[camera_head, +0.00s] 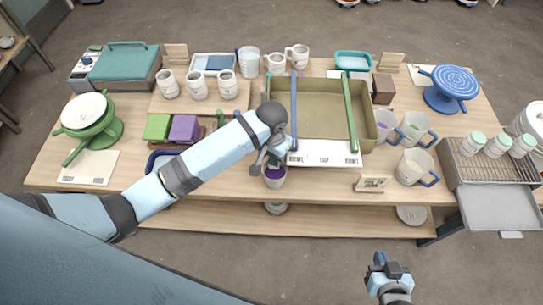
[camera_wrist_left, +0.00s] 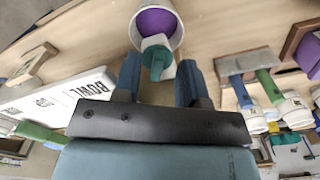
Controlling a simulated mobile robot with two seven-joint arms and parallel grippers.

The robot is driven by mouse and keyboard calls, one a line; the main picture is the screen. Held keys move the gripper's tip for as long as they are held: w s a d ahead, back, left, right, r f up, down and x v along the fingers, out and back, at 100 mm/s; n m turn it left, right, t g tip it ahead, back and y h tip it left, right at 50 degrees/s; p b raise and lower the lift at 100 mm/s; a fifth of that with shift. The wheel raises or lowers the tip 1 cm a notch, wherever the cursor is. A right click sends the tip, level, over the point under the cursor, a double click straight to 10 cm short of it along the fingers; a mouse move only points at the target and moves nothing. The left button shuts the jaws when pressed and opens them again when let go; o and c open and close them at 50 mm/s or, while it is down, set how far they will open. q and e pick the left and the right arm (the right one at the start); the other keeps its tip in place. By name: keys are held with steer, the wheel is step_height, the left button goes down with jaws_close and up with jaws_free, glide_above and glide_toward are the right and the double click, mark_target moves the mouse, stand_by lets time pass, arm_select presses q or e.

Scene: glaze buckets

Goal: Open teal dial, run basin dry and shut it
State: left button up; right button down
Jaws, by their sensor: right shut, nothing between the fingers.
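A teal dial (camera_wrist_left: 157,60) on a small white body shows in the left wrist view, right beside a white cup (camera_wrist_left: 176,30) with purple glaze inside. My left gripper (camera_wrist_left: 160,82) is open, its two fingers on either side of the dial with gaps visible. In the head view my left gripper (camera_head: 272,158) reaches down just behind the purple-filled cup (camera_head: 275,178) at the table's front; the dial is hidden there. A wide olive basin (camera_head: 325,87) stands behind and right, with blue and green bars across it. My right gripper (camera_head: 389,268) is shut and empty, off the front edge.
A white sign strip (camera_head: 325,159) lies along the basin's front. White buckets with handles (camera_head: 410,170) stand to its right, and a purple block (camera_head: 183,128) and green block (camera_head: 157,127) are to the left. Mugs (camera_head: 198,88) line the back. A small wooden stand (camera_head: 372,183) is near the front edge.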

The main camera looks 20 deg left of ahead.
mark_target(272, 160)
arm_select(q)
steer(key=shift+f, duration=0.9)
steer(key=shift+c, duration=0.2)
jaws_close()
steer(key=shift+d+n, duration=0.15)
steer(key=shift+n, duration=0.35)
steer(key=shift+o, duration=0.2)
jaws_free()
steer(key=shift+r, duration=0.15)
step_height(272, 160, up, 14)
steer(key=shift+f, duration=0.25)
